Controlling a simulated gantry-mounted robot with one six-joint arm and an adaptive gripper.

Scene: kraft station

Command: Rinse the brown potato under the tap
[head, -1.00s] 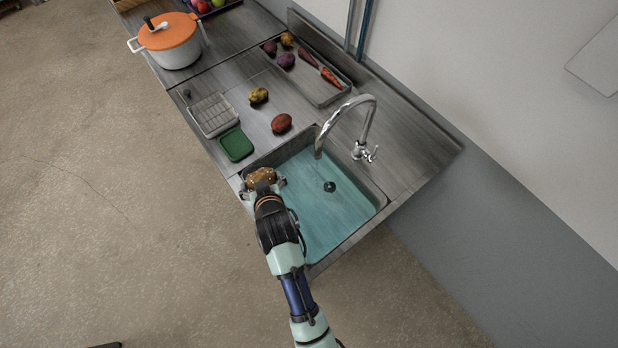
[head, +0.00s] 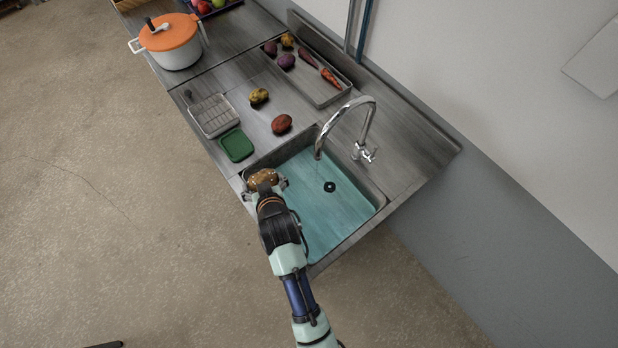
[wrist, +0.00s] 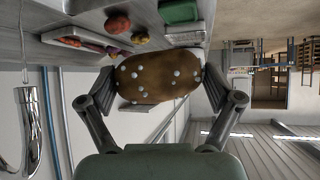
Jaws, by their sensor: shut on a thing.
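My gripper (head: 265,186) is shut on the brown potato (head: 263,177) at the near left edge of the sink (head: 335,215). In the wrist view the potato (wrist: 158,83) sits between both fingers, with several pale droplets or spots on its skin. The chrome tap (head: 369,118) arches over the sink, to the right of the potato and apart from it. A thin trickle seems to fall below its spout. The tap's spout (wrist: 33,125) also shows at the left of the wrist view.
A reddish potato (head: 281,124) and a yellowish one (head: 258,96) lie on the counter. A green sponge or box (head: 236,145) and a wire rack (head: 212,115) stand left of them. A vegetable tray (head: 325,93) lies along the back. An orange-lidded pot (head: 172,40) stands at upper left.

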